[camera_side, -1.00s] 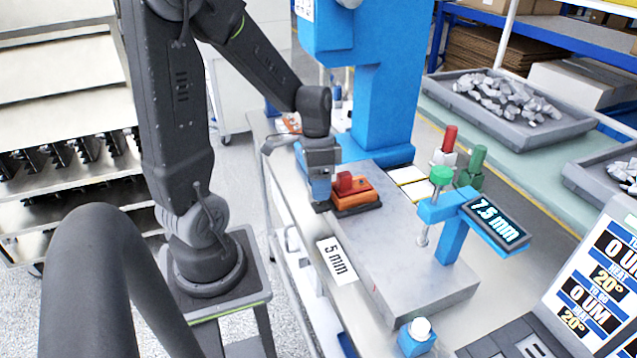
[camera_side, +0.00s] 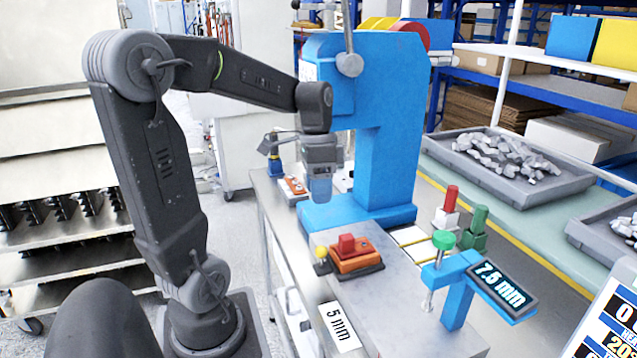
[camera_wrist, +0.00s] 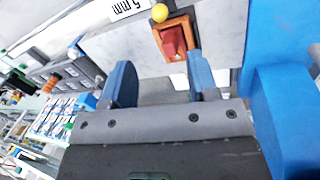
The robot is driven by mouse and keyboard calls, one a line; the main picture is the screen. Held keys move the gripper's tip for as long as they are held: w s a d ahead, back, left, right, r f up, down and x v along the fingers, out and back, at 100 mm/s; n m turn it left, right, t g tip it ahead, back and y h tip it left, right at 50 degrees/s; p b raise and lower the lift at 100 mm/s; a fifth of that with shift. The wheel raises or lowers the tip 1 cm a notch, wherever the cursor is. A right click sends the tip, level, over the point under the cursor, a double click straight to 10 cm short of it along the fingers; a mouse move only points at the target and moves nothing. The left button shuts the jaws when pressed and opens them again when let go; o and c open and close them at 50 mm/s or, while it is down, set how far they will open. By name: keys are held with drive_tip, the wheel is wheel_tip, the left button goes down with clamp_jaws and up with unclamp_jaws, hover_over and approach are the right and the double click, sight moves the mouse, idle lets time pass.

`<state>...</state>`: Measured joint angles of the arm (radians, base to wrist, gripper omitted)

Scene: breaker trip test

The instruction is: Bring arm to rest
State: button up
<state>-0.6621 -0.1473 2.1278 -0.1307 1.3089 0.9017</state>
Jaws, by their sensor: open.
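My gripper (camera_side: 320,200) hangs in the air in front of the blue press, above the near part of its base. In the wrist view my gripper (camera_wrist: 160,82) shows two blue fingers set apart with nothing between them. An orange breaker with a red toggle (camera_side: 354,254) sits on the metal plate (camera_side: 395,320), below and to the right of my gripper. The breaker also shows in the wrist view (camera_wrist: 174,38), beyond the fingers. A small yellow ball (camera_side: 322,254) stands at the breaker's left side.
The blue press (camera_side: 390,130) stands close beside my gripper. A blue gauge stand (camera_side: 455,290) with a "7.5 mm" display (camera_side: 489,284) is at the plate's right. A "5 mm" label (camera_side: 339,326) lies at the left edge. Red (camera_side: 451,198) and green (camera_side: 479,216) buttons stand behind.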

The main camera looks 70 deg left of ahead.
drive_tip(key=shift+a+r, duration=0.1)
drive_tip(key=shift+r, duration=0.4)
drive_tip(key=s+d+n+t+y, duration=0.1)
drive_tip(key=s+d+t, duration=0.1)
drive_tip(key=d, duration=0.6)
drive_tip(key=s+d+n+t+y, duration=0.1)
drive_tip(key=s+d+t, duration=0.1)
drive_tip(key=d+t, duration=0.2)
drive_tip(key=d, duration=0.3)
drive_tip(key=shift+s+d+r, duration=0.3)
drive_tip(key=shift+s+d, duration=0.1)
